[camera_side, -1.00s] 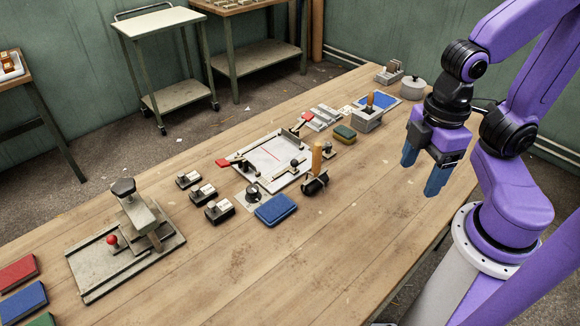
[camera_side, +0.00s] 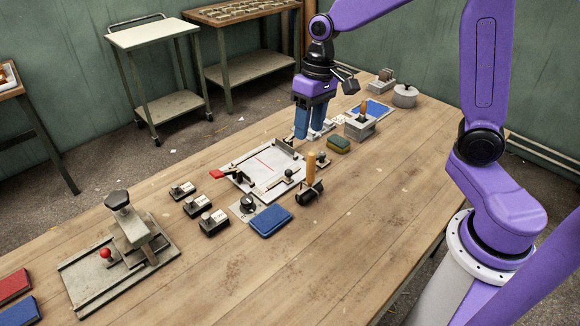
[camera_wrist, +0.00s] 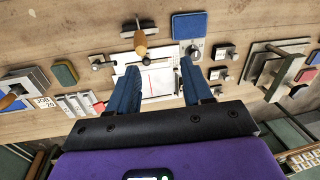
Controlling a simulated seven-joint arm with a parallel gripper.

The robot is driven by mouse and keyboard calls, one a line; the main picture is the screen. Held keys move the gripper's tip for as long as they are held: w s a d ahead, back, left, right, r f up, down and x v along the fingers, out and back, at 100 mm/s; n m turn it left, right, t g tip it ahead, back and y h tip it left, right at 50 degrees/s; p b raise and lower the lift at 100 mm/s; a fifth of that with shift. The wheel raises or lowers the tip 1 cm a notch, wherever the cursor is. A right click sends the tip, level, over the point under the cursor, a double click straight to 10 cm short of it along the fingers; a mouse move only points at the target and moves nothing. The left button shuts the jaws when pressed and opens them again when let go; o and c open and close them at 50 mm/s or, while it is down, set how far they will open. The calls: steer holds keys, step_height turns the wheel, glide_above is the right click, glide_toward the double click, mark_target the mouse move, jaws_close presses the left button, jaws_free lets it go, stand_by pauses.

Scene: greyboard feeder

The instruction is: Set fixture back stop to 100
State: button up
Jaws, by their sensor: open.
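My gripper (camera_side: 308,135) is open and empty, with blue fingers pointing down over the fixture's far right end. It also shows in the wrist view (camera_wrist: 160,66). It hides the red tip at that end.
A wooden-handled roller (camera_side: 311,180), a dark knob (camera_side: 248,203) and a blue pad (camera_side: 270,221) stand close on the near side. Several stamps (camera_side: 198,206) and a press (camera_side: 128,232) are to the left. A green sponge (camera_side: 338,145) and grey box (camera_side: 360,126) are to the right. The front tabletop is clear.

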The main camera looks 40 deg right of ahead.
mark_target(289, 170)
steer(key=w+d+f+m, duration=0.2)
steer(key=w+d+m, duration=0.1)
steer(key=w+d, duration=0.3)
steer(key=a+f, duration=0.1)
steer(key=f, duration=0.4)
steer(key=w+a+f, duration=0.1)
steer(key=a+f, duration=0.1)
steer(key=f, duration=0.4)
steer(key=a+f, duration=0.1)
steer(key=f, duration=0.4)
steer(key=shift+w+a+f, duration=0.25)
steer(key=shift+w, duration=0.1)
